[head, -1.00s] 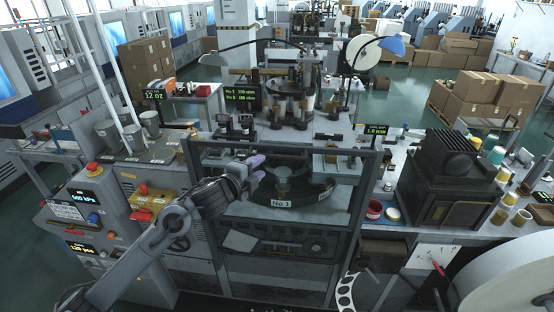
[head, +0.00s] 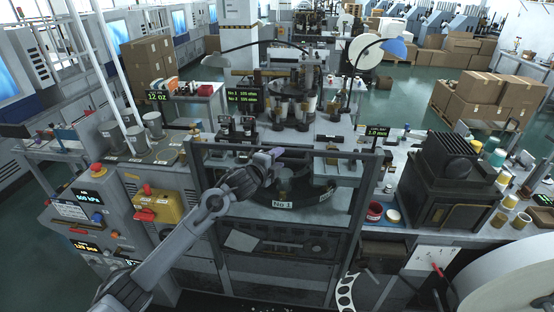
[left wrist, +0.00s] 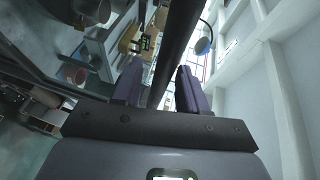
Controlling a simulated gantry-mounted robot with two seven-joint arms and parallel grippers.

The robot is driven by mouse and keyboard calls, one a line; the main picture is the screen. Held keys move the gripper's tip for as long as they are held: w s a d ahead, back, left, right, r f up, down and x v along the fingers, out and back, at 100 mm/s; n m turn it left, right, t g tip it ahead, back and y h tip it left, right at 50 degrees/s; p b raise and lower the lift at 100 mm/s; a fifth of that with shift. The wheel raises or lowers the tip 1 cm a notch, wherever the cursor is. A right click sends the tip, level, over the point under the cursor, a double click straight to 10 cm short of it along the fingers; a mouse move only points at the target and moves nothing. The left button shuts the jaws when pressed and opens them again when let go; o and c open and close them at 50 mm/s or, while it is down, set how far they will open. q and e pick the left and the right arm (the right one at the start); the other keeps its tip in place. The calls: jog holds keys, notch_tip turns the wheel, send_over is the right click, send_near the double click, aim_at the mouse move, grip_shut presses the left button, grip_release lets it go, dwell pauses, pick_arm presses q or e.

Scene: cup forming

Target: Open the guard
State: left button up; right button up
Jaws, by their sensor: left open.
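The guard (head: 225,150) is a dark rectangular frame on the front of the forming machine. Its top bar runs across the opening, and it stands upright and closed in front of the turntable (head: 300,203) marked No 1. My left gripper (head: 274,155) is at the middle of the top bar. In the left wrist view its two purple fingers (left wrist: 160,88) are open, and a dark bar (left wrist: 177,45) runs between them. I cannot tell whether either finger touches the bar. The arm and gripper hide part of the opening. My right gripper is not in view.
A control panel with a red knob (head: 145,214) on a yellow box stands left of the guard. A black machine (head: 452,180) and small cups are on the bench to the right. Cup stacks and displays stand behind the guard's top bar.

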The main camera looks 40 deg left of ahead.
pick_arm(q)
grip_shut()
dwell(0.3)
jog(key=b, duration=2.1)
send_near(282, 225)
jog(key=x, duration=0.5)
jog(key=shift+w+d, duration=0.1)
jog(key=shift+f+b, duration=0.35)
jog(key=shift+f, duration=0.4)
grip_release()
jog(key=shift+r, duration=0.1)
